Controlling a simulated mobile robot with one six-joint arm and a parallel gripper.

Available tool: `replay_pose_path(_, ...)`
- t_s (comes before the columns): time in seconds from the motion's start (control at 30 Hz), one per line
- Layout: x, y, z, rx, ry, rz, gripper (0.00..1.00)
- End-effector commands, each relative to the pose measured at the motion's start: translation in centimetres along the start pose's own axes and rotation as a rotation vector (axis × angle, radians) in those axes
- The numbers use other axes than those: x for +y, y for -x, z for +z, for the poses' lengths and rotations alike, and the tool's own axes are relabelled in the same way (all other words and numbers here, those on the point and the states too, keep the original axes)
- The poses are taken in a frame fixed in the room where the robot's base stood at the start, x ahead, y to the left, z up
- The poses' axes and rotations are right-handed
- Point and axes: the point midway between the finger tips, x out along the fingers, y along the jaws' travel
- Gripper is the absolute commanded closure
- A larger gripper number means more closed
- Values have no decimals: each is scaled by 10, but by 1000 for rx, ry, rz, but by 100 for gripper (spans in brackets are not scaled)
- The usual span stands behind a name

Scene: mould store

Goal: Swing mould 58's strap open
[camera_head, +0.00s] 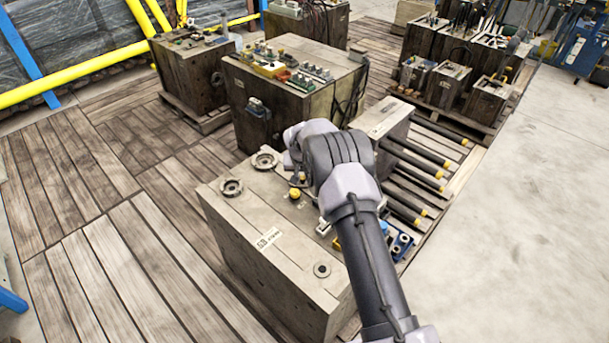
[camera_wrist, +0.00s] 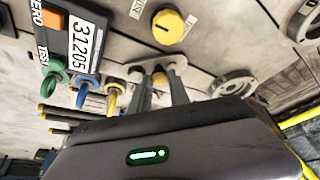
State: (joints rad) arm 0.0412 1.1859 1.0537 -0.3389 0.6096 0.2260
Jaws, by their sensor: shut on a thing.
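The large wooden-looking block with a white label (camera_head: 268,240), which seems to read 58, stands below my arm in the head view. In the wrist view, a small pale metal strap (camera_wrist: 178,64) lies against the block's face. My gripper (camera_wrist: 160,78) has its two fingers close together at the strap and is shut on it. The fingertips partly cover the strap, so its pivot and far end are hard to make out. In the head view my own arm hides the gripper and the strap.
A yellow knob (camera_wrist: 170,27), a ring (camera_wrist: 232,84), coloured hose fittings (camera_wrist: 84,94) and a 31205 label (camera_wrist: 84,42) are close around the fingers. Other moulds (camera_head: 290,85) stand behind. Dark rods with yellow ends (camera_head: 420,165) lie right. Concrete floor (camera_head: 520,230) is clear.

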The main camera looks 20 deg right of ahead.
Motion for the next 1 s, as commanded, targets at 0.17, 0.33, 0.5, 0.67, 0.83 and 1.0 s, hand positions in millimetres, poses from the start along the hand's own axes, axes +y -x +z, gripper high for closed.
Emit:
replay_pose_path(0.17, 0, -1, 2, -5, -1, 0, 100)
replay_pose_path(0.33, 0, -1, 2, -6, -1, 0, 100)
replay_pose_path(0.5, 0, -1, 3, -6, -1, 1, 100)
replay_pose_path(0.67, 0, -1, 3, -7, -2, 1, 100)
replay_pose_path(0.83, 0, -2, 3, -7, -2, 1, 100)
replay_pose_path(1.0, 0, -1, 3, -6, -1, 1, 56)
